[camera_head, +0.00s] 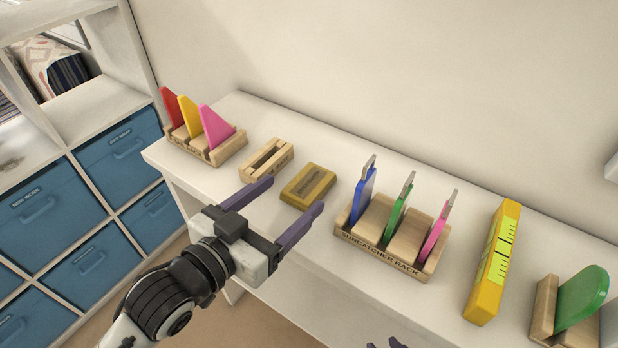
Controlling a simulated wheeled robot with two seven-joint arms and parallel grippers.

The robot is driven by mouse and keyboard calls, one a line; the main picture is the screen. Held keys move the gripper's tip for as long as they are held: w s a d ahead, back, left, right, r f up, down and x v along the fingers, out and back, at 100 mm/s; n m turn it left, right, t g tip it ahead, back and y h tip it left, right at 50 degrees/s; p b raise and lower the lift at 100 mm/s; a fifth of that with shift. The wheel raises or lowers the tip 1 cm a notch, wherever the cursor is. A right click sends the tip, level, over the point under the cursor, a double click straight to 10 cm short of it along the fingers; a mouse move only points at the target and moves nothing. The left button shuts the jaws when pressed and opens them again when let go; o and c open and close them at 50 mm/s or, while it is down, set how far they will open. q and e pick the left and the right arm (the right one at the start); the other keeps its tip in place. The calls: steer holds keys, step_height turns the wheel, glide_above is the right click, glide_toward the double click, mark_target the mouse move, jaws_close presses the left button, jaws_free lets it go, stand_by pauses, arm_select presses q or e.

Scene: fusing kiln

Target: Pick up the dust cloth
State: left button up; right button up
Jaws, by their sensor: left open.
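I see nothing that I can clearly recognise as a dust cloth. My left gripper (293,196) is open, with its two purple-grey fingers spread and pointing toward the back of the white shelf top. Nothing shows held between them. An ochre block with a recessed top (308,185) lies by the fingertips; I cannot tell whether they touch it. Dark tips of what looks like my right gripper (388,343) show at the bottom edge, and the rest of it is out of frame.
On the white top (300,266) stand a rack of coloured triangles (222,151), a pale slotted wooden block (266,160), a suncatcher rack (377,253), a yellow level-like block (493,262) and a wooden holder with a green piece (582,298). Blue bins (40,215) fill shelves at left.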

mark_target(307, 184)
arm_select(q)
steer(key=x, duration=0.6)
steer(key=shift+a+f, duration=0.1)
steer(key=shift+f, duration=0.3)
steer(key=shift+s, duration=0.1)
steer(key=c, duration=1.1)
